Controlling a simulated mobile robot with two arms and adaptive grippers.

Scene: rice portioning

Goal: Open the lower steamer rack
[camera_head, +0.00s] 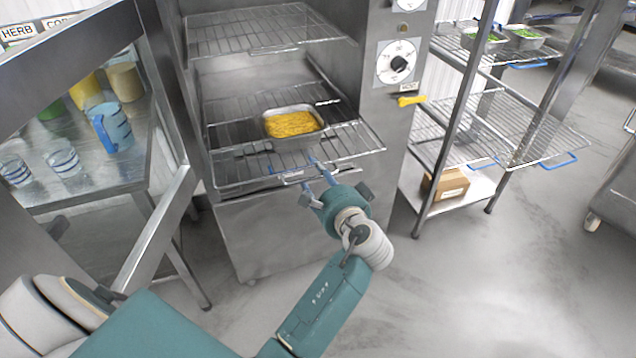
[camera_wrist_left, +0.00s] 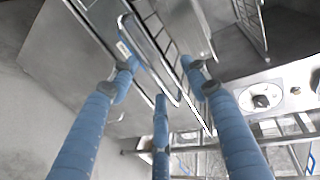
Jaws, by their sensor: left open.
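The steamer is the tall steel cabinet in the middle of the head view, with its front open. Its lower rack (camera_head: 232,171), a wire grid, sticks out past the front of the cabinet. A steel pan of yellow rice (camera_head: 294,124) sits on it. My left gripper (camera_head: 317,172) is at the rack's front edge, with its blue fingers spread. In the left wrist view the open fingers (camera_wrist_left: 160,85) are on both sides of the rack's front handle bar (camera_wrist_left: 150,50). I cannot tell whether they touch it. My right gripper is not in view.
An upper wire rack (camera_head: 265,38) is above the lower one. A dial (camera_head: 398,63) and a yellow handle (camera_head: 411,101) are on the right panel. A steel counter with jugs (camera_head: 112,127) stands left. A wire shelf unit (camera_head: 510,125) stands right; floor in front is clear.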

